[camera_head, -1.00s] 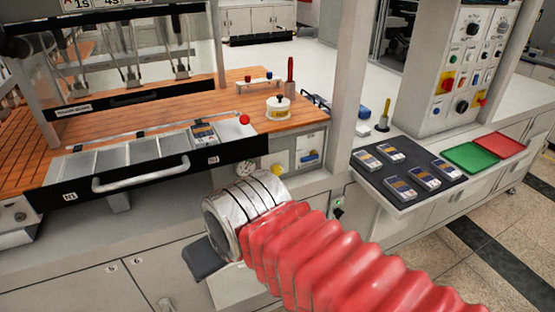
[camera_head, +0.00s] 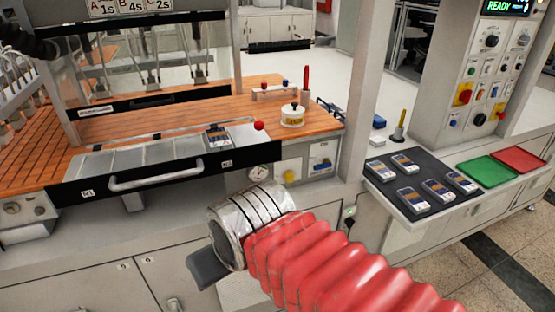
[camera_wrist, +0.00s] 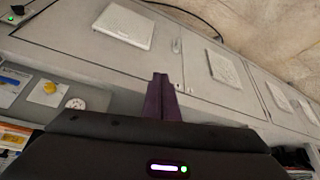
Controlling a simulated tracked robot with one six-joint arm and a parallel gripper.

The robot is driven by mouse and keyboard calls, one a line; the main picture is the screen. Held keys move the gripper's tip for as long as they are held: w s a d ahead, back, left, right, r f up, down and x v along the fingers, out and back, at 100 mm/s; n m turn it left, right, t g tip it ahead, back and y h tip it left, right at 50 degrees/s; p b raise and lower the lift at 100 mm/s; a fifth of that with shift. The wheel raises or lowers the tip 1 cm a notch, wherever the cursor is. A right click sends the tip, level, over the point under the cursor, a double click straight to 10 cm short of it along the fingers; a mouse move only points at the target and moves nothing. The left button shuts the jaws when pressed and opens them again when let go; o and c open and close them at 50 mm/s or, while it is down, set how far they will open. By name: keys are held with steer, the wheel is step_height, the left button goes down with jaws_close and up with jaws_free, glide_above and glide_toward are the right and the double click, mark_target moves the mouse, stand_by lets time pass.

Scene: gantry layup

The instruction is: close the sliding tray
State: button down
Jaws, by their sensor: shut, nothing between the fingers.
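The sliding tray has a black front panel (camera_head: 75,194) with a pale bar handle (camera_head: 155,176). It is pulled out from the wooden worktop, and its metal compartments show behind the front. A small printed card or device (camera_head: 218,136) lies in its right part. My gripper (camera_head: 204,271) is below and to the right of the tray front, apart from the handle. In the wrist view my gripper (camera_wrist: 161,90) has its dark fingers together, with nothing between them, before grey cabinet doors. The tray handle is not clear in the wrist view.
A dark mat (camera_head: 409,205) with several printed devices lies on the right counter, beside a green tray (camera_head: 487,169) and a red tray (camera_head: 519,159). A white upright post (camera_head: 361,100) stands between the benches. A gauge (camera_head: 259,173) and cabinet doors (camera_head: 100,285) lie below the worktop.

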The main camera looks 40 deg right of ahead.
stand_by(0.3)
steer(key=w+d+r+n+y, duration=0.1)
steer(key=w+d+r+n, duration=0.15)
steer(key=d, duration=0.25)
steer(key=w+d+r+n+g+y, duration=0.1)
steer(key=d+r+n, duration=0.1)
steer(key=d+n, duration=0.15)
steer(key=w+d+r+n+y, duration=0.1)
steer(key=w+d+r+n, duration=0.15)
steer(key=d, duration=0.25)
steer(key=s+d+r+n+t, duration=0.2)
steer(key=s+d+r+n, duration=0.1)
steer(key=d+r, duration=0.5)
steer(key=d+n, duration=0.1)
steer(key=d, duration=0.1)
steer(key=shift+s+d+r+n, duration=0.3)
steer(key=shift+s+d+n, duration=0.05)
steer(key=shift+f, duration=0.1)
steer(key=w+a+f, duration=0.1)
steer(key=w+f, duration=0.6)
steer(key=w, duration=0.2)
steer(key=shift+w+f, duration=0.25)
steer(key=shift+f, duration=0.15)
